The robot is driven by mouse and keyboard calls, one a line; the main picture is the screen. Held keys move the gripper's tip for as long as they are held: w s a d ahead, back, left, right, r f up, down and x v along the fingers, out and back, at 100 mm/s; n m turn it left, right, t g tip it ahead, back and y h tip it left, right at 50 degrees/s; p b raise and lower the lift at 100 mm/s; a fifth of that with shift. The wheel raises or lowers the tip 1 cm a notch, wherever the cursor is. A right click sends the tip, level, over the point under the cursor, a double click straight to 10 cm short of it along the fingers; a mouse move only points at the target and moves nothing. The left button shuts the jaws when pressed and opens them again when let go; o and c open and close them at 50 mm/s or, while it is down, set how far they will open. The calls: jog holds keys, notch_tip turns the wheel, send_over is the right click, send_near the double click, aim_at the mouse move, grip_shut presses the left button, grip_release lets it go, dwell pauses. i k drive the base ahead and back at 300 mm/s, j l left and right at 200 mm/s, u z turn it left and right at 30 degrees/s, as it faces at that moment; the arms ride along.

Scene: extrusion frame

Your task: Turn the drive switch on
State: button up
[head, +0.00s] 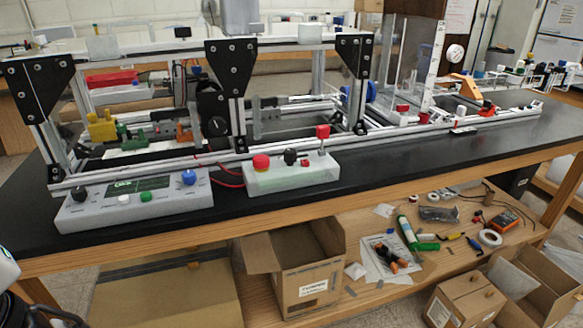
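No control is readably labelled as the drive switch. A small pale control box (275,181) stands at the bench's front edge. It carries a red mushroom button (261,162), a black knob (290,156), a small red part (304,163) and an upright red-topped lever (322,131). To its left is a wider grey panel (100,213) with a green display, a black knob (80,192), a white knob (124,199), a green button (146,197) and a blue knob (189,177). I cannot tell any switch's on or off state. My gripper's fingers are not visible; only parts of my arm show at lower left.
The aluminium extrusion frame (270,45) with black corner brackets stands behind both boxes. A red cable (228,184) runs between them. The black bench top is clear right of the small box (420,160). Open cardboard boxes (310,262) and loose tools lie on the lower shelf.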

aim_at(290, 155)
jog(key=i+l, duration=0.1)
jog(key=l, duration=0.35)
jog(key=i+l, duration=0.1)
jog(key=l, duration=0.3)
jog(key=i+l, duration=0.1)
jog(key=l, duration=0.35)
jog(key=i+u, duration=0.05)
